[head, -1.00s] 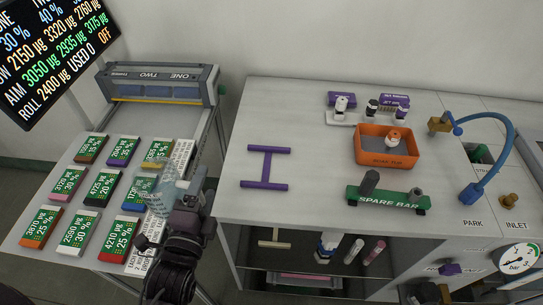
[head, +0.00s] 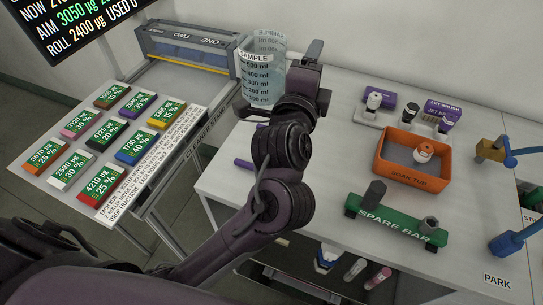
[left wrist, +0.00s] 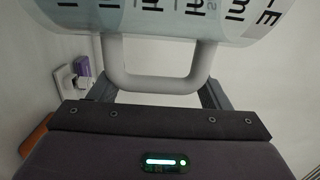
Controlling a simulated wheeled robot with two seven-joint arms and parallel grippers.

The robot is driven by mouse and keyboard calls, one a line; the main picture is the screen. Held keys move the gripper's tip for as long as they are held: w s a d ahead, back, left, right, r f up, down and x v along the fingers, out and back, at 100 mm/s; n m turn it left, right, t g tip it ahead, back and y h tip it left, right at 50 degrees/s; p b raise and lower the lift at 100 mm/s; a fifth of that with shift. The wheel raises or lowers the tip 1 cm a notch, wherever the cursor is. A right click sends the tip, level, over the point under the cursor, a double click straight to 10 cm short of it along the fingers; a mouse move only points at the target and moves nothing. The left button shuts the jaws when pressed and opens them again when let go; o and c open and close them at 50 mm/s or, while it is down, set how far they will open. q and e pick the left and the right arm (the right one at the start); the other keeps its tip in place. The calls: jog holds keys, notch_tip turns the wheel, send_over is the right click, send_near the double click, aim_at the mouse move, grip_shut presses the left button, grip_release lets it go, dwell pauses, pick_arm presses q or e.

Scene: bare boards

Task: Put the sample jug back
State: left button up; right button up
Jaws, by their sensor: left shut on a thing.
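The sample jug (head: 259,78) is clear, with black millilitre marks and a SAMPLE label. It is held roughly upright, appearing over the back left of the bench in the head view. My left gripper (head: 296,82) is at its right side, shut on the handle. In the left wrist view the pale handle (left wrist: 152,84) lies between the gripper's fingers, with the jug's marked wall (left wrist: 170,20) beyond it. A purple piece (head: 243,163) of the H-shaped marking on the bench shows; my arm hides the rest. My right gripper is not in view.
An orange soak tub (head: 383,172) holds a small white and orange item. A green spare bar (head: 398,226) lies in front. Jet brushes (head: 437,120) stand behind. Left, the cleaner stand (head: 181,160) carries several labelled cards and a roller unit (head: 188,54).

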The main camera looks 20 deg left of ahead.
pick_arm(q)
jog(key=shift+h, duration=0.3)
jog(key=f+b, duration=0.1)
jog(key=f, duration=0.5)
jog(key=f+b, duration=0.1)
jog(key=f, duration=0.5)
jog(key=d+f+b, duration=0.1)
jog(key=f, duration=0.5)
jog(key=shift+w+d+f, duration=0.1)
jog(key=shift+f, duration=0.1)
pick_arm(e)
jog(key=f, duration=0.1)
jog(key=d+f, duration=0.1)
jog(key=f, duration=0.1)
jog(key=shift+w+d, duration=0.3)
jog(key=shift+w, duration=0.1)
pick_arm(q)
jog(key=o, duration=1.4)
jog(key=shift+f, duration=0.15)
